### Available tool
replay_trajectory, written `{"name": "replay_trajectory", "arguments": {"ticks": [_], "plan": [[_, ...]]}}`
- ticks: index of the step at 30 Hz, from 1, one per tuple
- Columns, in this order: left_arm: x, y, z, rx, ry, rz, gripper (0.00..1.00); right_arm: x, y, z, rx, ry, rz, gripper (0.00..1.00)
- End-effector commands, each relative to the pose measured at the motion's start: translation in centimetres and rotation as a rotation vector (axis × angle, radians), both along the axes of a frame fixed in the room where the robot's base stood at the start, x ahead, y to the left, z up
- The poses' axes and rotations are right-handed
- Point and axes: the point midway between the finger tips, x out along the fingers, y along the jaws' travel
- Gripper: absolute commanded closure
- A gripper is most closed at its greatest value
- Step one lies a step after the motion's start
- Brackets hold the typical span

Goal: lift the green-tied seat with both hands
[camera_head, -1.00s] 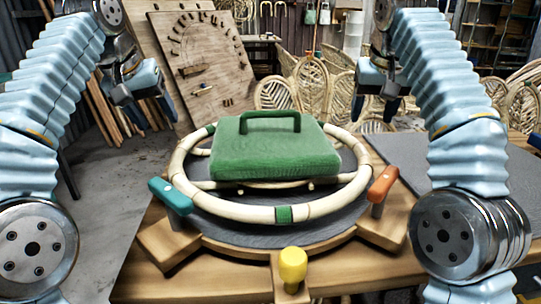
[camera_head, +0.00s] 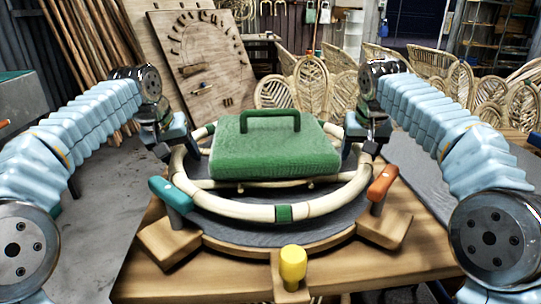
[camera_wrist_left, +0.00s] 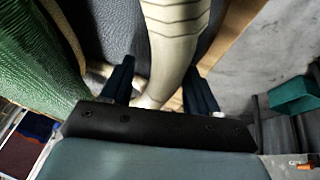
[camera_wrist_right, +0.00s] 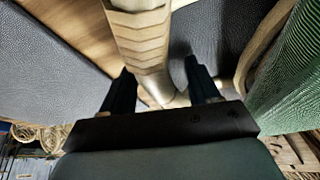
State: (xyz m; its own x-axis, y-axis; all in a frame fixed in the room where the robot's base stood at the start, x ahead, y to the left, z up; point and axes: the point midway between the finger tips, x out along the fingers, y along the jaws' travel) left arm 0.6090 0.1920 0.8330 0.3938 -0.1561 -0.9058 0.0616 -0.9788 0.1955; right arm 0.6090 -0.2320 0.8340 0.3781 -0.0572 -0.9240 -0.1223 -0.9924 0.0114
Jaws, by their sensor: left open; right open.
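The green-tied seat is a pale rattan ring (camera_head: 240,211) with green ties, one at its front (camera_head: 284,213). It lies on a dark round pad on the workbench, with a green block (camera_head: 275,150) with a handle sitting over its middle. My left gripper (camera_head: 178,152) is open at the ring's left side; in the left wrist view its fingers (camera_wrist_left: 160,85) stand on either side of the rattan (camera_wrist_left: 176,35). My right gripper (camera_head: 362,152) is open at the ring's right side; in the right wrist view its fingers (camera_wrist_right: 160,88) likewise straddle the rattan (camera_wrist_right: 145,45).
A teal-handled clamp (camera_head: 171,194) stands at the ring's front left and an orange-handled clamp (camera_head: 383,183) at its front right. A yellow knob (camera_head: 293,264) stands at the bench's front. Rattan chair backs (camera_head: 310,88) and a wooden board (camera_head: 200,60) are behind.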

Motion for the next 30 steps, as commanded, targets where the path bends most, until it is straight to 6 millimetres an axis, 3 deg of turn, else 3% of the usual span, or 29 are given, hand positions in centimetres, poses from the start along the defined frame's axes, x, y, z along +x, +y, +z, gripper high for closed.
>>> {"name": "replay_trajectory", "arguments": {"ticks": [9, 21, 30], "plan": [[0.09, -0.01, -0.18, 0.000, 0.000, 0.000, 0.40, 0.08, 0.00, -0.20, 0.000, 0.000, 0.000, 0.39], [0.07, -0.01, -0.15, 0.000, 0.000, 0.000, 1.00, 0.08, 0.02, -0.17, 0.000, 0.000, 0.001, 0.99], [0.08, -0.01, -0.13, 0.000, -0.001, 0.000, 1.00, 0.08, 0.03, -0.15, 0.000, 0.000, 0.001, 1.00]]}}
